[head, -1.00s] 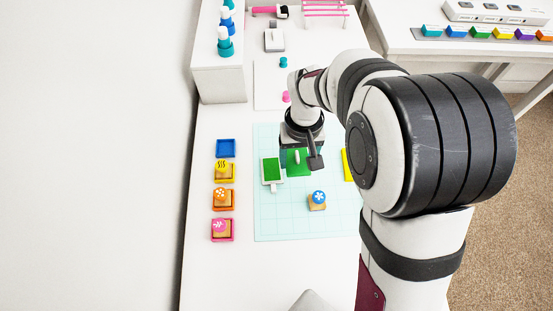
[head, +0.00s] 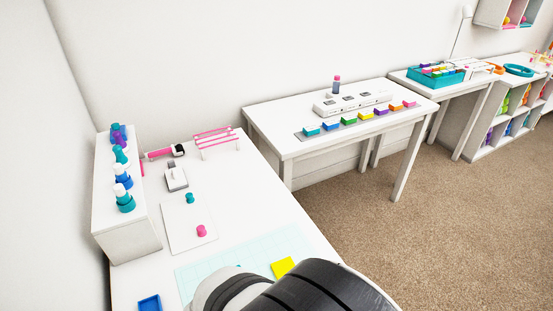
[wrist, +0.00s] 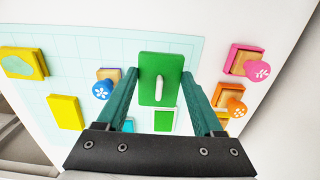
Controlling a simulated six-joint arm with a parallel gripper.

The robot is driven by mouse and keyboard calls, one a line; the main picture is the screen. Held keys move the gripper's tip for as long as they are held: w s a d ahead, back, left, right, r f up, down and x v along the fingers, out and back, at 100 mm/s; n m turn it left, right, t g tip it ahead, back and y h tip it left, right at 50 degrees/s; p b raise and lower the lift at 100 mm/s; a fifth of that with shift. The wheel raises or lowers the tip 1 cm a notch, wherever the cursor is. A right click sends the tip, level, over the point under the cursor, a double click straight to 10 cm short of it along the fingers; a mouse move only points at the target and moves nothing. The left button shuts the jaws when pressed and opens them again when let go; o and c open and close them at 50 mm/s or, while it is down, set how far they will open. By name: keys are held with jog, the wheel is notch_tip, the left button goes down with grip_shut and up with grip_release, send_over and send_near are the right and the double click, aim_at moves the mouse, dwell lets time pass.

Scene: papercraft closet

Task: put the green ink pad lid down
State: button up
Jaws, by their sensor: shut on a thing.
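The green ink pad lid (wrist: 160,78), a flat green rectangle with a pale handle on top, is between the fingers of my gripper (wrist: 161,102) in the wrist view. My gripper is shut on it. Behind it, in the same view, the green ink pad (wrist: 164,121) shows a green face in a white frame, partly covered by the lid. The lid's height above the mat cannot be told. My gripper, the lid and the green pad do not show in the head view.
A blue-flower stamp (wrist: 104,88) and a yellow pad (wrist: 65,112) are to the left on the gridded mat (wrist: 85,55). Pink (wrist: 256,70) and orange (wrist: 231,100) stamps on pads line the right. In the head view, a bottle shelf (head: 128,238) edges the table.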

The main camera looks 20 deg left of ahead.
jog(key=shift+s+a+f, duration=0.65)
jog(key=shift+a+f, duration=0.25)
jog(key=shift+a, duration=0.1)
jog(key=shift+f, duration=1.8)
jog(key=shift+f, duration=0.1)
jog(key=o, duration=1.3)
